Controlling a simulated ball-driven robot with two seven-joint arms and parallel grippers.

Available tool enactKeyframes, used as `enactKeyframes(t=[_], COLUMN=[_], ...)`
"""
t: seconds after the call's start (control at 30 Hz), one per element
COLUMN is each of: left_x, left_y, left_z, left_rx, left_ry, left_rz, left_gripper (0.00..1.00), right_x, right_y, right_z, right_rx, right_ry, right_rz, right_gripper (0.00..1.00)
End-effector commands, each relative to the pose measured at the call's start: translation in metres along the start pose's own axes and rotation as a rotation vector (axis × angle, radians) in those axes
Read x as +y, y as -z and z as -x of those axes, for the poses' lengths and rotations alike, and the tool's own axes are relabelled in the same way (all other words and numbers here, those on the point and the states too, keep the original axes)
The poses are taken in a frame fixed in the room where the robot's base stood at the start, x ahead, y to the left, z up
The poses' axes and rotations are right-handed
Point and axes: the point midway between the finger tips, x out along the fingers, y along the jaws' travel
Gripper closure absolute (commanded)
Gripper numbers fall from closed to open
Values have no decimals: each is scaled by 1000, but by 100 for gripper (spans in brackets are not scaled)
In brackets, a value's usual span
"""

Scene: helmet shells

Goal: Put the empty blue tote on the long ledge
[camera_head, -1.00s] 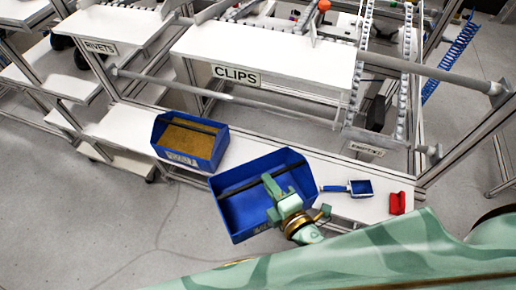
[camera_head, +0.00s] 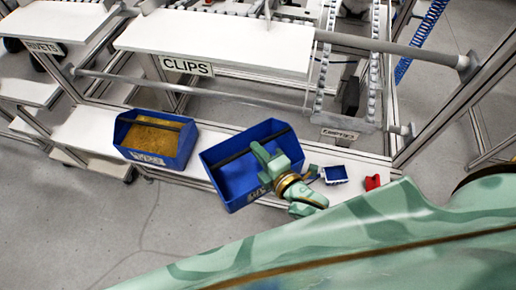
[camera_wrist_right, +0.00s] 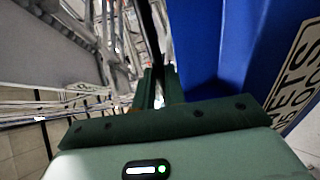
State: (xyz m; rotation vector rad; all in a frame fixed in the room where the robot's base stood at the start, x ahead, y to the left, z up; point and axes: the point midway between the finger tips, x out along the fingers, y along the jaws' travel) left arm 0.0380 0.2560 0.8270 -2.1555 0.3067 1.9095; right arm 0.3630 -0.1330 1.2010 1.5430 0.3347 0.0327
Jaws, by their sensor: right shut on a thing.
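The empty blue tote (camera_head: 228,175), with a dark bar across it, is tilted and turned over the long white ledge (camera_head: 92,124) in the head view. Its near corner reaches past the ledge's front edge; whether its base touches the ledge cannot be told. My right gripper (camera_head: 262,156) is shut on the tote's dark bar, over its open inside. In the right wrist view the gripper's fingers (camera_wrist_right: 152,90) are beside a blue tote wall (camera_wrist_right: 225,50) with a partly visible white label. My left gripper is not in view.
A blue tote (camera_head: 156,140) filled with yellowish-brown contents stands on the ledge to the left. A small blue tray (camera_head: 334,175) and a red object (camera_head: 372,182) lie on the ledge to the right. The CLIPS shelf (camera_head: 215,40) and metal rails are above and behind.

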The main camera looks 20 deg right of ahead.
Motion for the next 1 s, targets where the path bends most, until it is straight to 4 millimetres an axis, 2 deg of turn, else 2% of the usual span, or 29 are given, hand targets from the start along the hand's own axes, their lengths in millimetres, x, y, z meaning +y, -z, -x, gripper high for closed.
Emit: enactKeyframes(t=[0.03, 0.13, 0.4, 0.73, 1.0], left_x=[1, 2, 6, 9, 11], left_y=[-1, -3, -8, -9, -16], left_z=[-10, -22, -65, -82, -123], left_rx=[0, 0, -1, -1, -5], left_ry=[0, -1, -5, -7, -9], left_rz=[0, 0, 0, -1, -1], left_gripper=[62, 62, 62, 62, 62], right_x=[-6, -12, -46, -57, -92], right_y=[-7, -20, -40, -48, -51], right_z=[-11, -28, -59, -73, -83], right_rx=[0, 0, 0, 0, -1], right_ry=[-6, -5, -3, -3, -1], right_rz=[2, 2, 1, -1, -2], right_gripper=[100, 100, 100, 100, 100])
